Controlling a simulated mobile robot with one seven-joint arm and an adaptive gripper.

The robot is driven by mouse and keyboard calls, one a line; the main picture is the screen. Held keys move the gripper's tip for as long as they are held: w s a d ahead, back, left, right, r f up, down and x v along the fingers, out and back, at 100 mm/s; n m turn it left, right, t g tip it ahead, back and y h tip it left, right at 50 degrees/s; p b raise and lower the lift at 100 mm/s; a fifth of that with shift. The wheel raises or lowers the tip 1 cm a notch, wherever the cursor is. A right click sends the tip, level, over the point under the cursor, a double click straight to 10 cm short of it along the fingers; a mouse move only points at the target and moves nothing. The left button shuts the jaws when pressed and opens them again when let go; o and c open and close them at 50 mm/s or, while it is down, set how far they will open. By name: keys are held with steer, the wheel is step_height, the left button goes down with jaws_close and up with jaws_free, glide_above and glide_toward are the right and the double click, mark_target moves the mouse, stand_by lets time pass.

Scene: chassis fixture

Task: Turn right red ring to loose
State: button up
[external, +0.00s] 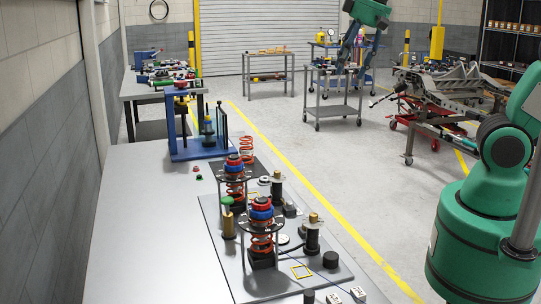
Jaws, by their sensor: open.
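The other red ring (234,160) sits on the farther fixture, up and to the left. My gripper (355,62) shows at the top of the picture, pointing down, open and empty. It is well apart from both red rings.
The grey bench (140,225) carries a mounting plate (222,232) with black cylinders and a green-topped post (227,205) beside the fixtures. A blue frame (185,125) stands farther back. The bench's left side is clear. Carts and a chassis (440,95) stand beyond.

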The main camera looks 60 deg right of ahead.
steer(key=w+a+m+g+p, duration=0.1)
steer(key=w+a+p, duration=0.1)
steer(key=w, duration=0.7)
steer(key=m+g+p, duration=0.3)
steer(key=p, duration=0.2)
glide_above(234, 156)
step_height(234, 156, down, 14)
steer(key=shift+a+r, duration=0.15)
step_height(234, 156, down, 14)
steer(key=shift+r, duration=0.15)
steer(key=c, duration=1.2)
